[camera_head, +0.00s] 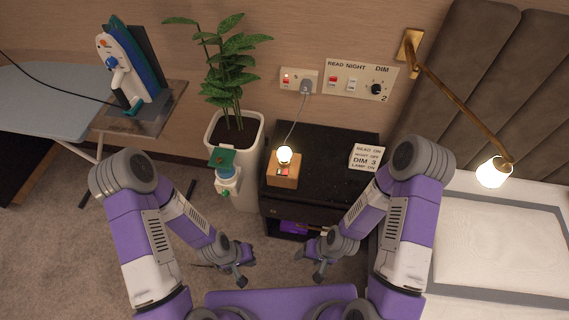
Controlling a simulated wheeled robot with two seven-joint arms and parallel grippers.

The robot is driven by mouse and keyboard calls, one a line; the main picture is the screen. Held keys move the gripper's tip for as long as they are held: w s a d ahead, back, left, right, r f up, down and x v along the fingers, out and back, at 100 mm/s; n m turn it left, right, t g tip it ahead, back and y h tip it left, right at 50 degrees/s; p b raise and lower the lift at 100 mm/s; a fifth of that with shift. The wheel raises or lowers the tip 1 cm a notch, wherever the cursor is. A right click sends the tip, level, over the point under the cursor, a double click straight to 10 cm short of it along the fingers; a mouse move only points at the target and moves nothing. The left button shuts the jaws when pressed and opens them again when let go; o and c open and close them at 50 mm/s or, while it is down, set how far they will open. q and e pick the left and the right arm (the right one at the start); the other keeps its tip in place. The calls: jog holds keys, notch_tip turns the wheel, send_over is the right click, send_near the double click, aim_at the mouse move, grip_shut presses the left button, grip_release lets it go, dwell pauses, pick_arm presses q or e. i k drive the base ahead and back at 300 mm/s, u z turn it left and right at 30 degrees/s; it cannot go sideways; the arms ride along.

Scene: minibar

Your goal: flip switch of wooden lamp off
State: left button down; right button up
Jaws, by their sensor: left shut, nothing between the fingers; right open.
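The wooden lamp (284,179) is a small wooden block with a lit round bulb (284,154) on top. It stands at the left side of the black nightstand top. A small red and white switch shows on the block's face. A cord runs from the lamp up to a wall socket. My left gripper (246,272) is shut and empty, low in front of the nightstand, to the lower left of the lamp. My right gripper (305,262) is open and empty, also low in front of the nightstand. Both are apart from the lamp.
The nightstand (325,150) also holds a white card (366,157). The wall has a socket (299,80) and a switch panel (360,80). A potted plant (234,130) stands left. A lit brass wall lamp (493,172) hangs over the bed (485,240). An ironing board (50,100) stands far left.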

aim_at(280, 172)
jog(key=u, duration=1.3)
jog(key=i, duration=0.4)
jog(key=z, duration=0.4)
